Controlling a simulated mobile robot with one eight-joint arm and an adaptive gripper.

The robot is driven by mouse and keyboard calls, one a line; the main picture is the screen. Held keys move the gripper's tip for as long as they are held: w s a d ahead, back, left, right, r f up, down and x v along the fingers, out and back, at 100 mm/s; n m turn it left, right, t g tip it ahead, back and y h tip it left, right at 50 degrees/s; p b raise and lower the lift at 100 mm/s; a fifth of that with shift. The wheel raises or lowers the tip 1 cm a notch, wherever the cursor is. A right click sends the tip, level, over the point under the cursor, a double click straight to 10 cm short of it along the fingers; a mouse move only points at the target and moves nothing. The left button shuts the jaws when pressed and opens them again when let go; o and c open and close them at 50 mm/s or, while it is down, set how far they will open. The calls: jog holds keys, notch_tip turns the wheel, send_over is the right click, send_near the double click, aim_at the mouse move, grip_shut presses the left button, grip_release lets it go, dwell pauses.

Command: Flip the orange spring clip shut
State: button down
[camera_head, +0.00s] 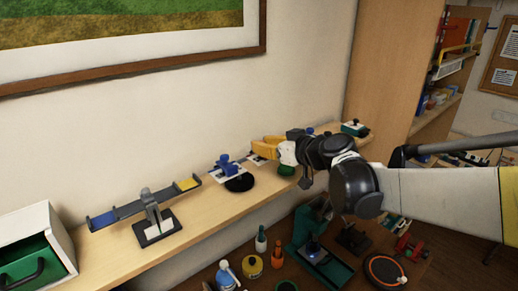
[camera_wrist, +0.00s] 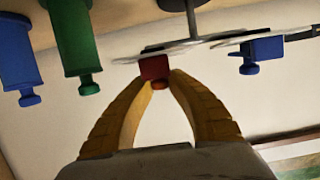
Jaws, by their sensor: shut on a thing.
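The fingertips hide part of this piece. It sits against the edge of a thin pale disc (camera_wrist: 190,44). It is the only reddish-orange piece between the fingers, and I cannot tell whether it is the orange spring clip or whether a clip there is open. In the head view, my gripper (camera_head: 264,149) is over the shelf, and the piece at its tips is too small to make out.
In the wrist view, a blue part (camera_wrist: 262,52) on a plate is to the right; green (camera_wrist: 78,40) and blue (camera_wrist: 18,55) parts are at the left. In the head view, a blue fixture (camera_head: 228,168) and a grey balance (camera_head: 153,212) stand on the wooden shelf (camera_head: 105,254).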

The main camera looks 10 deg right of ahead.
jog(key=shift+s+f, duration=0.1)
jog(key=shift+f, duration=0.1)
dwell(0.5)
jog(key=c, duration=1.3)
grip_release()
jog(key=shift+d, duration=0.1)
jog(key=v, duration=1.2)
jog(key=shift+f, duration=0.2)
jog(key=shift+s+f, duration=0.1)
